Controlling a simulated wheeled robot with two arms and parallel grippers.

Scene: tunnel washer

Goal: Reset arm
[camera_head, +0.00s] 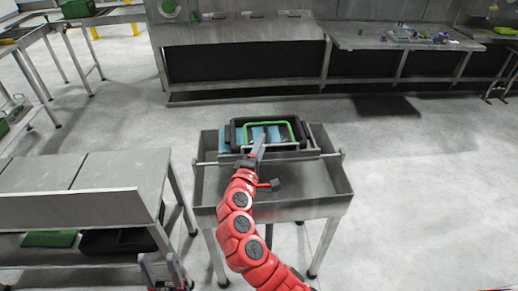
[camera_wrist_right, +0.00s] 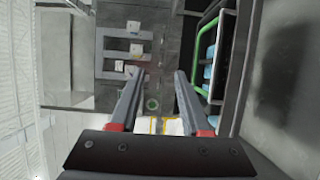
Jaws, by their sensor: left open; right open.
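My right arm reaches up from the bottom of the head view, and its gripper (camera_head: 259,149) is at the near side of a black crate (camera_head: 236,136) with a green-rimmed frame (camera_head: 299,131). In the right wrist view the two fingers of this gripper (camera_wrist_right: 157,75) are spread apart with nothing held between them. The green frame (camera_wrist_right: 205,50) and blue items (camera_wrist_right: 209,71) show to the right of the fingers there. My left gripper (camera_head: 162,262) is low at the bottom edge of the head view, open and empty, beside the shelf unit.
The crate stands on a metal trough table (camera_head: 315,181). A metal shelf unit (camera_head: 110,170) is at the left, with a green bin (camera_head: 50,239) on its lower shelf. A long bench (camera_head: 400,38) runs along the back. The floor at the right is clear.

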